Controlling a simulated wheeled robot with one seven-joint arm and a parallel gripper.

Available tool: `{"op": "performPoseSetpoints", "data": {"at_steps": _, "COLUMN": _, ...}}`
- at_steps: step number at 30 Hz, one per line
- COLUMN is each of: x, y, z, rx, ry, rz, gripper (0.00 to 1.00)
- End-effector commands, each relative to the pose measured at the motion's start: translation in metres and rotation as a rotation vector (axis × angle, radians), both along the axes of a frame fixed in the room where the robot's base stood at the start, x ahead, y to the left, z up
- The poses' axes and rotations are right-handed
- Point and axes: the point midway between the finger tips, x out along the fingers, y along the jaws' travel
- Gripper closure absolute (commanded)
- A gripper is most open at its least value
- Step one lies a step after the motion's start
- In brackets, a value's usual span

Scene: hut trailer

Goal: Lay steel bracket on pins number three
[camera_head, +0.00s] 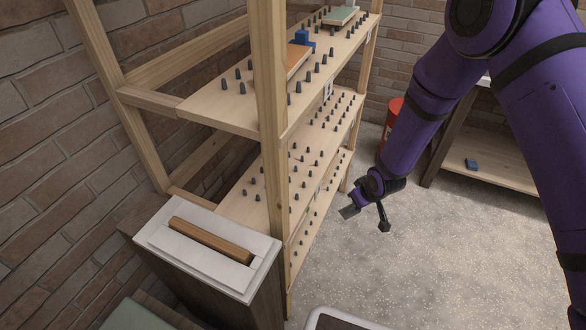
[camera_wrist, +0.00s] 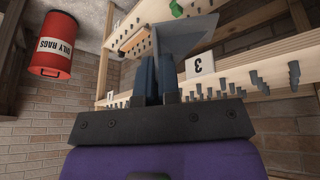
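My gripper (camera_head: 357,198) is in front of the open right side of the wooden pin shelf, over the floor. In the wrist view its two dark fingers (camera_wrist: 157,78) are close together on the steel bracket (camera_wrist: 186,36), a flat grey plate. In the head view the bracket (camera_head: 348,211) is small and clear of the shelf. A white label with the number three (camera_wrist: 199,64) is on a shelf board edge beyond the fingers, beside several grey pins (camera_wrist: 289,75). The bracket and fingers hide part of the boards. The head view labels are unreadable.
The upper board (camera_head: 226,108) bears pins, a blue block (camera_head: 302,38) and an orange-brown piece (camera_head: 296,60). A white-topped cabinet (camera_head: 190,260) with a wooden bar stands at front left. The speckled floor is open right of the shelf.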

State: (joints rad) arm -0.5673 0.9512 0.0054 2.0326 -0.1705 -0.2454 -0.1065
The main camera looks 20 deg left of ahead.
Motion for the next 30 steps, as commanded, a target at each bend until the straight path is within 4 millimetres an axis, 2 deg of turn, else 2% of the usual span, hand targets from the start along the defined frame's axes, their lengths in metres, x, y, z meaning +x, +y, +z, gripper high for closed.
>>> {"op": "performPoseSetpoints", "data": {"at_steps": 1, "x": -0.006, "y": 0.026, "z": 0.009, "rx": 0.008, "ry": 0.001, "rz": 0.079, "gripper": 1.0}}
{"op": "performPoseSetpoints", "data": {"at_steps": 6, "x": -0.029, "y": 0.103, "z": 0.038, "rx": 0.022, "ry": 0.023, "rz": 0.338, "gripper": 1.0}}
{"op": "performPoseSetpoints", "data": {"at_steps": 9, "x": -0.042, "y": 0.137, "z": 0.053, "rx": 0.026, "ry": 0.038, "rz": 0.46, "gripper": 1.0}}
{"op": "performPoseSetpoints", "data": {"at_steps": 12, "x": -0.051, "y": 0.161, "z": 0.066, "rx": 0.027, "ry": 0.046, "rz": 0.544, "gripper": 1.0}}
{"op": "performPoseSetpoints", "data": {"at_steps": 16, "x": -0.061, "y": 0.181, "z": 0.076, "rx": 0.026, "ry": 0.056, "rz": 0.614, "gripper": 1.0}}
{"op": "performPoseSetpoints", "data": {"at_steps": 21, "x": -0.062, "y": 0.192, "z": 0.082, "rx": 0.026, "ry": 0.06, "rz": 0.652, "gripper": 1.0}}
{"op": "performPoseSetpoints", "data": {"at_steps": 26, "x": -0.037, "y": 0.198, "z": 0.079, "rx": 0.028, "ry": 0.061, "rz": 0.651, "gripper": 1.0}}
{"op": "performPoseSetpoints", "data": {"at_steps": 30, "x": -0.005, "y": 0.205, "z": 0.076, "rx": 0.028, "ry": 0.062, "rz": 0.651, "gripper": 1.0}}
